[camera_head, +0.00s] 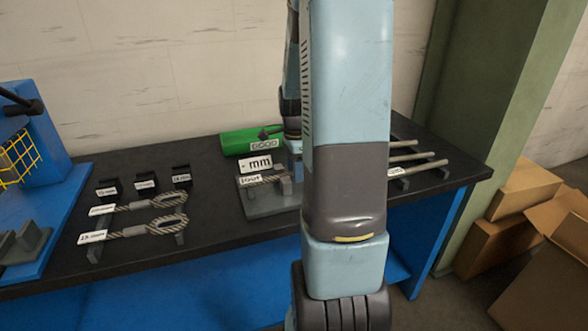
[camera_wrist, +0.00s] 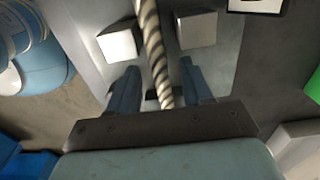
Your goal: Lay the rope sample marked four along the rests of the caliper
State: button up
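The caliper (camera_head: 285,207) is a grey plate on the dark bench with a "- mm" display (camera_head: 255,164). A twisted rope sample (camera_head: 268,179) with a white tag, which seems to read "four", lies along it. In the wrist view the rope (camera_wrist: 152,40) runs between two pale blocks (camera_wrist: 118,42) (camera_wrist: 196,29) on the caliper plate, apart from both. My gripper (camera_wrist: 161,70) is over the rope, with one finger on each side and gaps between fingers and rope. Whether the rope touches the rests is hidden. My arm hides the caliper's right part in the head view.
Two looped ropes (camera_head: 150,202) (camera_head: 140,230) lie on supports at left, below several small black labelled blocks (camera_head: 146,184). A green cylinder (camera_head: 238,142) with a "GOOD" sign stands behind the caliper. Several pale rods (camera_head: 415,158) lie at right. Cardboard boxes (camera_head: 505,230) stand beyond the bench.

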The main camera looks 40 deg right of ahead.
notch_tip(320, 180, up, 14)
jog(key=shift+f, duration=0.15)
dwell(0.7)
jog(key=s+a+r+n+t, duration=0.2)
jog(key=s+a+r+n, duration=0.2)
jog(key=s+a+n, duration=0.4)
jog(key=s+a+r+n+t, duration=0.3)
jog(key=s+a+n, duration=0.5)
jog(key=a+n, duration=0.4)
jog(key=shift+a+r+n+t, duration=0.15)
jog(key=shift+r+n+t, duration=0.15)
jog(key=shift+r+n, duration=0.3)
jog(key=shift+s, duration=0.1)
dwell(0.7)
